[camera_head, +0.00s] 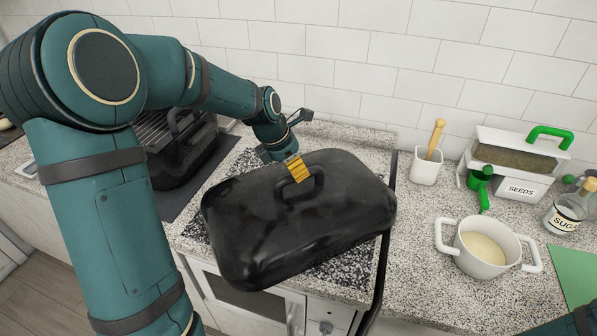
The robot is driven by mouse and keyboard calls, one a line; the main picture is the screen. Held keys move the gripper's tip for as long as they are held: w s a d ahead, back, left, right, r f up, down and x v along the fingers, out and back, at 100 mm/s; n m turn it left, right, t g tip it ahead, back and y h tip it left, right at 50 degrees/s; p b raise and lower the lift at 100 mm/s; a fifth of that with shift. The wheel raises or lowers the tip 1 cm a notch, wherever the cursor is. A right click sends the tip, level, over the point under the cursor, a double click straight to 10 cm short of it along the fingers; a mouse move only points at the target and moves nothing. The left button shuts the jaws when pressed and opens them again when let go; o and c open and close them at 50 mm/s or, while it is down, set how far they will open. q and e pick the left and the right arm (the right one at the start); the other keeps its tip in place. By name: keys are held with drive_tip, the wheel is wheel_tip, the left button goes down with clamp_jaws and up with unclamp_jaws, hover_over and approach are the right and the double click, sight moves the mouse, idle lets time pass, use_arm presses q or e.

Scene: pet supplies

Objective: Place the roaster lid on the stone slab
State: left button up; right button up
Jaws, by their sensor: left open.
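The black roaster lid (285,225) is in the middle of the head view, handle side up. It covers most of the dark speckled stone slab (353,265), which shows around its edges; I cannot tell whether the lid rests fully flat on it. My left gripper (297,170) is open at the lid's loop handle (302,187), with a yellow finger pad right beside the handle. The far finger is mostly hidden. My right gripper is out of view; only a bit of teal arm shows at the lower right.
A black roaster (180,160) stands behind my left arm. To the right are a white pot (486,248), a utensil holder (427,167), a seeds box (517,165), a sugar jar (566,210) and a green board (575,272). The tiled wall (330,60) closes off the back.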

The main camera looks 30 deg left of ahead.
use_arm(q)
drive_tip(key=p+v, duration=0.1)
drive_tip(key=v, duration=0.7)
drive_tip(key=shift+r, duration=0.1)
